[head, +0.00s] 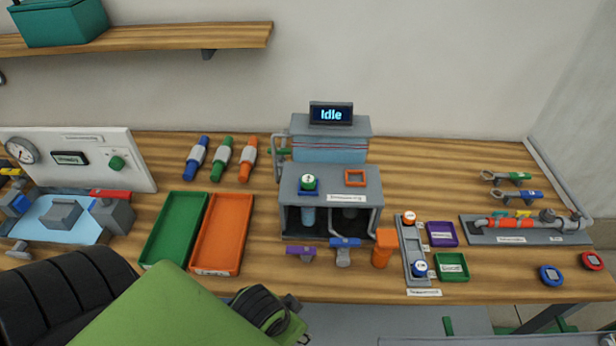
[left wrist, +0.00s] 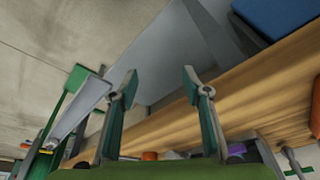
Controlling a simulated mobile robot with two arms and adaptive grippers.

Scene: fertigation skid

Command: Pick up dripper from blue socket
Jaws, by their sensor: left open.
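My left gripper (head: 297,318) is at the bottom of the head view, in front of the table's front edge, low and apart from the dripper. In the left wrist view its two fingers (left wrist: 160,82) are spread with nothing between them. The dripper cannot be made out in the wrist view. My right gripper does not show.
The machine's display (head: 331,114) reads "Idle". A grey rack (head: 414,245) holds an orange-marked and a blue round piece. Purple (head: 442,234) and green (head: 452,267) small trays stand beside it. Green (head: 174,228) and orange (head: 222,233) trays lie left. Coloured handles line the machine's front.

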